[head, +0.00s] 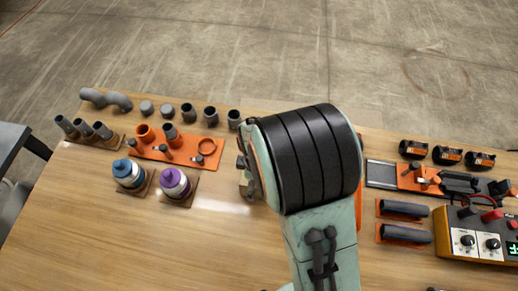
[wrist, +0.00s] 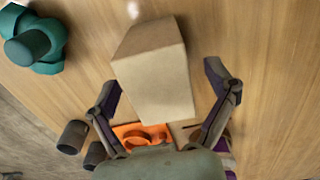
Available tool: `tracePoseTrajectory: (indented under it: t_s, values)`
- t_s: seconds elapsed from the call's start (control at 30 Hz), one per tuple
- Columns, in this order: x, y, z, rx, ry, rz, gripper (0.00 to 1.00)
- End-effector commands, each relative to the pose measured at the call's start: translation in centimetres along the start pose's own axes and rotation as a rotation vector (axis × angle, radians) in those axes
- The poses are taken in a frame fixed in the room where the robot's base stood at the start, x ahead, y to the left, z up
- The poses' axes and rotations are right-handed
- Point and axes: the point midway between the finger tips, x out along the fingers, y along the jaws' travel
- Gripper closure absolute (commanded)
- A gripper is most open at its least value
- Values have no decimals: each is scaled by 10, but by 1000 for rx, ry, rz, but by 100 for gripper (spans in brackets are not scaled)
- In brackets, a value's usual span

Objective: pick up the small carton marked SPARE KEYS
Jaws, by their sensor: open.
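A plain tan carton (wrist: 153,72) stands on the wooden table in the wrist view. No marking shows on its visible faces, so I cannot tell whether it reads SPARE KEYS. My gripper (wrist: 164,84) is open, with one finger to the left of the carton and one to the right. There is a visible gap on each side, wider on the right near the fingertip. In the head view my arm hides the carton and most of the gripper.
A teal fitting (wrist: 35,42) is left of the carton in the wrist view. An orange tray (head: 150,151) holds pipe pieces and a ring. The table's front left is clear.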

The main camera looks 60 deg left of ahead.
Motion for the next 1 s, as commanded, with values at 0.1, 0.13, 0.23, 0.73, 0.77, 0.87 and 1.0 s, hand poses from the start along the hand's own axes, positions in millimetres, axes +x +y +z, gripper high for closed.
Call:
tracePoseTrajectory:
  t_s: [0.1,0.13,0.23,0.73,0.77,0.87,1.0]
  values:
    - [13,0,0,1,-1,-1,15]
    - [15,0,0,1,0,0,15]
    - [18,0,0,1,0,0,15]
    - [18,0,0,1,0,1,84]
    - [18,0,0,1,1,1,84]
    - [18,0,0,1,0,1,84]
    - [16,0,0,1,1,1,84]
